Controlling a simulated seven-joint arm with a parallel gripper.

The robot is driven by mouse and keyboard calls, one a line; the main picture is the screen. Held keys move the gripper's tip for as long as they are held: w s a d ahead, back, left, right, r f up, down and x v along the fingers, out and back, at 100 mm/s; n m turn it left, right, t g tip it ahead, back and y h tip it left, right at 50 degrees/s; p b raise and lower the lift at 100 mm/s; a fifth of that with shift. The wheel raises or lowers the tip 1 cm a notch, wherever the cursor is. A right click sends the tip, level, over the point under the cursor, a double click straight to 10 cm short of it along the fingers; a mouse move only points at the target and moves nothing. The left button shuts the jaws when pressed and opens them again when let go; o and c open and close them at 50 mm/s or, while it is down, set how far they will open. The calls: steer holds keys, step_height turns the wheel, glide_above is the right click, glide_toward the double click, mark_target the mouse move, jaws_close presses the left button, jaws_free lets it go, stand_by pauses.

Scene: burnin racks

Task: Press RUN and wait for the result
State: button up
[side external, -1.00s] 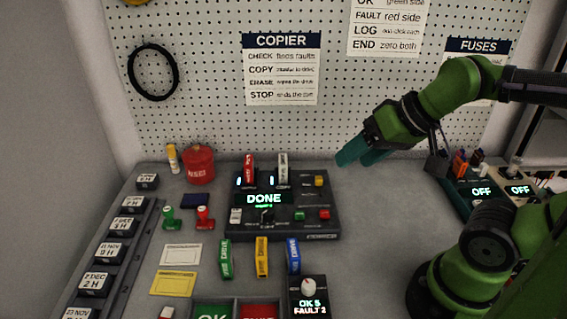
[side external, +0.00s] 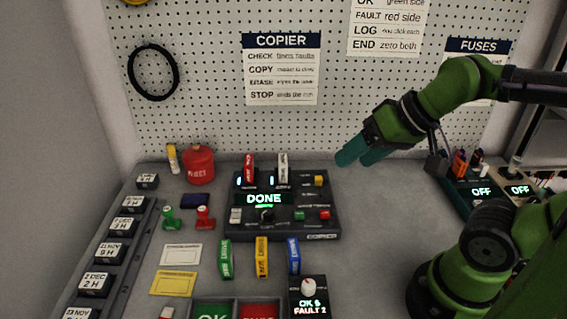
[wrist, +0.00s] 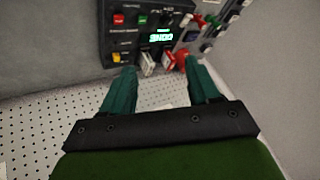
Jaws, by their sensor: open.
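The dark copier unit (side external: 285,228) stands on the bench in front of the pegboard. Its lit display (side external: 264,199) reads DONE, and the display also shows in the wrist view (wrist: 161,38). A green button (side external: 299,215) and a red button (side external: 324,215) sit on its right side; their small labels are unreadable. A red drive (side external: 249,168) and a white drive (side external: 283,168) stand in its back slots. My gripper (side external: 360,152), with teal fingers, is open and empty, above the bench to the right of the copier and apart from it. The wrist view shows its fingers spread.
Green, yellow and blue drives (side external: 293,257) lie in front of the copier. A counter box (side external: 308,298) reads OK 5, FAULT 2. Green and red trays are at the front. Two displays (side external: 482,191) at right read OFF. The bench right of the copier is clear.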

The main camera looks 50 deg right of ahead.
steer(key=shift+c, duration=0.3)
jaws_close()
stand_by(1.6)
